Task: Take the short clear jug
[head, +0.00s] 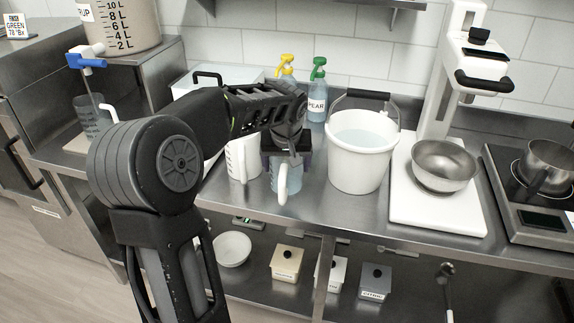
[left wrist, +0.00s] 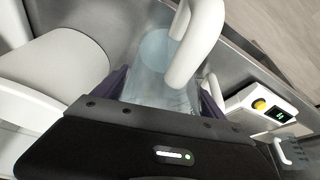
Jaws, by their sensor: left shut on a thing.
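The short clear jug (head: 294,181) with a white handle is near the front edge of the steel counter, left of the white bucket. My left gripper (head: 287,150) reaches down over it from the left and is shut on it near its top. In the left wrist view the jug's clear body (left wrist: 158,65) lies between the dark fingers, with its thick white handle (left wrist: 198,40) on the right. I cannot tell whether its base touches the counter. My right gripper is not in view.
Another jug (head: 241,160) stands just left of the held one. The white bucket (head: 352,170) of liquid is close on its right. Spray bottles (head: 317,97) stand behind. A metal bowl (head: 443,163) sits on a white stand further right. A shelf below holds a bowl (head: 231,249) and small boxes.

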